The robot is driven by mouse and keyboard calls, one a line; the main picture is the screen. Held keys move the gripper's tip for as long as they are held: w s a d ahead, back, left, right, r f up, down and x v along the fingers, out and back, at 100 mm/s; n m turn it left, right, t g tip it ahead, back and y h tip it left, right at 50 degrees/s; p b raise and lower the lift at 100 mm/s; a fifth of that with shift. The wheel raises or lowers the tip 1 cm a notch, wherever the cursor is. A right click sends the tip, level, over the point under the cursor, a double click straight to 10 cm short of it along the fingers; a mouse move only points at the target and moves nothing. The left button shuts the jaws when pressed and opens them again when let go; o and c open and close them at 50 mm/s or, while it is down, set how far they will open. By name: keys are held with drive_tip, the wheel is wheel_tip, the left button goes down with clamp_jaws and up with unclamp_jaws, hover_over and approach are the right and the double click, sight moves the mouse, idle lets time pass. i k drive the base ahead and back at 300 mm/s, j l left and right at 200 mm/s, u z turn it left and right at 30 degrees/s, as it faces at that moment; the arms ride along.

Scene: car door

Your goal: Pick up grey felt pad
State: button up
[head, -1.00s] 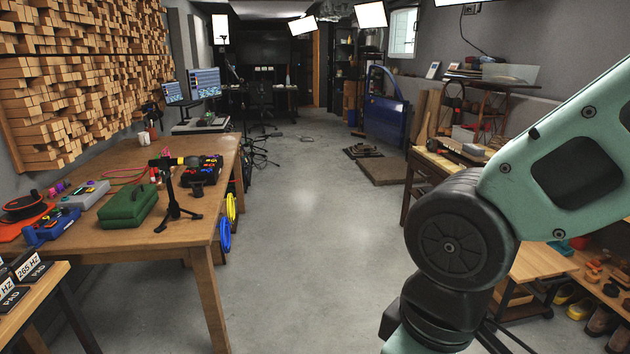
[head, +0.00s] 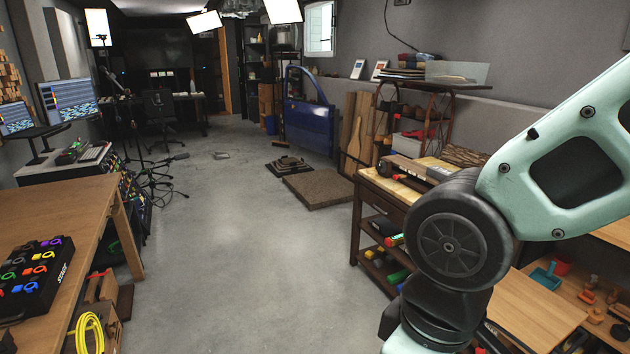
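I cannot make out a grey felt pad for certain. A small dark stack of flat pieces (head: 289,165) lies on the floor in front of the blue car door (head: 310,118), too small to tell apart. My gripper is outside the head view; only a part of my arm shows at the right, so I cannot see what it holds.
A brown slab (head: 318,189) lies on the floor before the door. A wooden table (head: 60,205) stands at the left, a workbench (head: 385,190) at the right. Cables and stands (head: 150,170) are at the left back. The grey floor (head: 220,270) between is clear.

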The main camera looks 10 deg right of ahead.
sight(440, 173)
drive_tip(key=i+l, duration=0.15)
drive_tip(key=i, duration=1.5)
drive_tip(key=i+j+z, duration=0.2)
drive_tip(key=i, duration=0.15)
drive_tip(key=i+z, duration=0.2)
drive_tip(key=i, duration=0.2)
drive_tip(key=i+z, duration=0.25)
drive_tip(key=z, duration=0.15)
drive_tip(key=i+z, duration=0.25)
drive_tip(key=z, duration=0.2)
drive_tip(key=i+z, duration=0.25)
drive_tip(key=z, duration=0.15)
drive_tip(key=i+j+z, duration=0.2)
drive_tip(key=z, duration=0.25)
